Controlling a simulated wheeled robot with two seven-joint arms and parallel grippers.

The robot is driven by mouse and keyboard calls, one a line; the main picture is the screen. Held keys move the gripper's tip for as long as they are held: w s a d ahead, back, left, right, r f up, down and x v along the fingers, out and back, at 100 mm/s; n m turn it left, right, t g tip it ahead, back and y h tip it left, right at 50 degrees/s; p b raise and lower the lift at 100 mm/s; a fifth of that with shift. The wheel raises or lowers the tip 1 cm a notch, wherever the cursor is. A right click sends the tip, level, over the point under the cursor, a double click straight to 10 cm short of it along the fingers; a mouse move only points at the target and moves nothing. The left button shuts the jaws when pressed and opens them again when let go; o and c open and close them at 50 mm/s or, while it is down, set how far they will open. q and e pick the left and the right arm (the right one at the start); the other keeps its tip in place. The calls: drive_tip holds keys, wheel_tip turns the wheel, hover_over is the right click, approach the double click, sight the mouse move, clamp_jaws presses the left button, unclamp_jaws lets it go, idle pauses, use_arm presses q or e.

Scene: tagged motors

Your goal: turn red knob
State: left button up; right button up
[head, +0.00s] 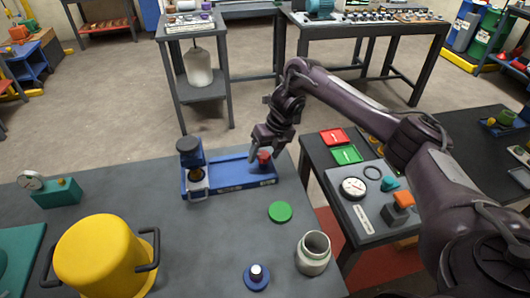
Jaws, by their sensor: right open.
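A small red knob (264,156) stands at the right end of a blue fixture (236,174) on the grey table. My right gripper (262,153) is open and comes down from above right at the knob, with its fingers around or just beside it. Whether the fingers touch the knob cannot be told at this size. A dark blue upright part (190,152) with a clamp-like piece stands at the fixture's left end. My left gripper does not show.
On the grey table (200,245) are a yellow pot (105,255), a green disc (280,212), a pale jar (313,254), a blue knob-like piece (257,277) and a teal gauge box (58,192). A side table holds red and green plates (346,154) and a gauge panel.

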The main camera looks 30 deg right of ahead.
drive_tip(key=m+h+p, duration=0.1)
drive_tip(key=m+p, duration=0.3)
drive_tip(key=m+t+h+p, duration=0.1)
drive_tip(key=m+p, duration=0.3)
drive_tip(key=m+h+p, duration=0.1)
drive_tip(key=m+p, duration=0.4)
drive_tip(key=shift+s+a+r+t, duration=0.15)
drive_tip(key=shift+a+r+t, duration=0.15)
drive_tip(key=shift+m+h+p, duration=0.3)
drive_tip(key=shift+m+p, duration=0.1)
drive_tip(key=shift+m, duration=0.1)
drive_tip(key=shift+f+m, duration=0.15)
drive_tip(key=shift+m, duration=0.15)
drive_tip(key=shift+f, duration=0.15)
